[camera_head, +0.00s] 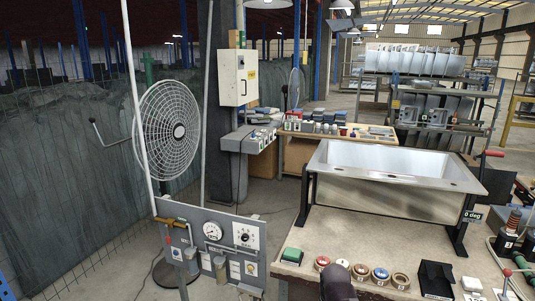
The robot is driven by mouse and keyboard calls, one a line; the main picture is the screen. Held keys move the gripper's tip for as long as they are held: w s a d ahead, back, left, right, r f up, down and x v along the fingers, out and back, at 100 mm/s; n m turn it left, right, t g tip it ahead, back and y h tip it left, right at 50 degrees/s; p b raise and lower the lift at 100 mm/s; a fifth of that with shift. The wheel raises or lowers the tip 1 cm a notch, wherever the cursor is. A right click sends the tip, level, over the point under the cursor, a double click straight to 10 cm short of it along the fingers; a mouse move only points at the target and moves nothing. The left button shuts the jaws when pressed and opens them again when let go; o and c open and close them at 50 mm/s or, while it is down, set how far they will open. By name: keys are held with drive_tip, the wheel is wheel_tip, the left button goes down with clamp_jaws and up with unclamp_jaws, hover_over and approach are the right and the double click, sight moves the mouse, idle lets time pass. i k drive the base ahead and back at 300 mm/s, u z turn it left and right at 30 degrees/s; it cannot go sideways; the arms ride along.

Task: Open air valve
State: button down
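A grey air panel (225,216) stands at the lower left. At its left end a yellow-brown horizontal bar (172,222), which looks like the air valve's handle, sits near the foot of a tall white pipe. Small red parts lie just below it. I cannot tell the valve's exact state. A round white pressure gauge (212,231) is to its right; its reading is too small to tell. My gripper's fingers do not show. A dark rounded shape (338,284) at the bottom edge may be part of my arm; it is well right of the panel.
A bench with coloured buttons (322,262) and a steel sink (395,172) on a tilting frame fills the right. A fan (170,130) stands behind the panel. Floor shows between panel and bench.

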sight(168, 240)
drive_tip(key=u, duration=1.7)
drive_tip(key=i, duration=1.1)
drive_tip(key=z, duration=0.7)
